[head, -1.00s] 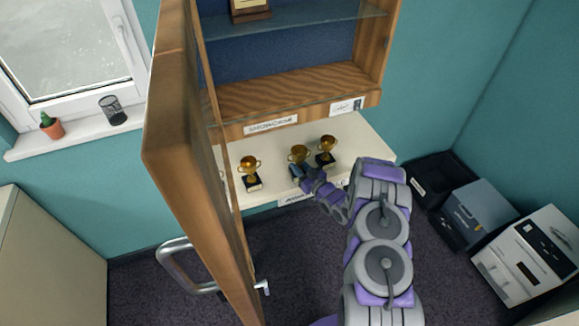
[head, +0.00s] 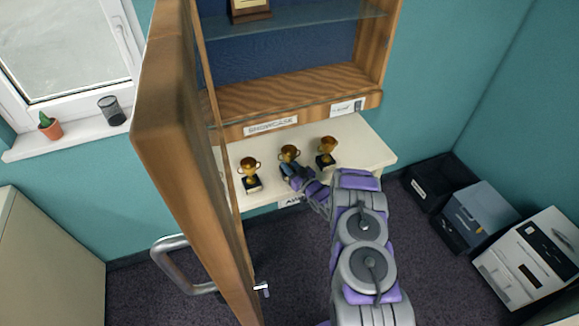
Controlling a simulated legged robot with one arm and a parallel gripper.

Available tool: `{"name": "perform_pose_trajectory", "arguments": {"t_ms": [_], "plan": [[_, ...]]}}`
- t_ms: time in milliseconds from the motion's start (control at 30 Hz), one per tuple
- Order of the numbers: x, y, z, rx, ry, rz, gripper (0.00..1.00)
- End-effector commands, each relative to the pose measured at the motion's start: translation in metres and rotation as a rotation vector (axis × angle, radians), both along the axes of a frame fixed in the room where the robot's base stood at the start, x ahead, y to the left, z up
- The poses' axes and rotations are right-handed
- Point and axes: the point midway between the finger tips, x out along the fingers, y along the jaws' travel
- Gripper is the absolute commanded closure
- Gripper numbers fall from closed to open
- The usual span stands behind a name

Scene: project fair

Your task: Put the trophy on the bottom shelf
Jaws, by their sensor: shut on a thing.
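Three gold trophies show at the white shelf below the showcase. The left trophy (head: 250,172) and the right trophy (head: 327,150) stand upright on dark bases on the white shelf (head: 365,150). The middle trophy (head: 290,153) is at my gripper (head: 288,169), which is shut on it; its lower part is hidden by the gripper. I cannot tell whether it touches the shelf. The showcase's bottom shelf (head: 300,88) is bare wood, above the white shelf. A glass shelf (head: 310,22) is higher up and holds a plaque (head: 249,9).
The open showcase door (head: 180,130) with its metal handle (head: 180,265) stands left of my arm. A cactus (head: 48,125) and mesh cup (head: 111,109) sit on the windowsill.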

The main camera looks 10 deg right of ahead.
Motion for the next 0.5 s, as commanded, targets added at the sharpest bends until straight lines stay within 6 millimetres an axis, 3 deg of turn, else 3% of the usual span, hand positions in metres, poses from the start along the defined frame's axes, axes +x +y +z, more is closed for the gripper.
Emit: {"name": "perform_pose_trajectory", "arguments": {"t_ms": [167,200,433,500], "plan": [[0.0004,-0.0002,-0.0027,0.0,-0.001,0.0,1.0],[0.0004,-0.0001,-0.0029,0.0,-0.001,0.0,0.69],[0.0005,-0.0001,-0.0029,0.0,0.0,0.0,0.47],[0.0005,-0.0002,-0.0029,-0.001,0.0,0.0,0.46]]}}
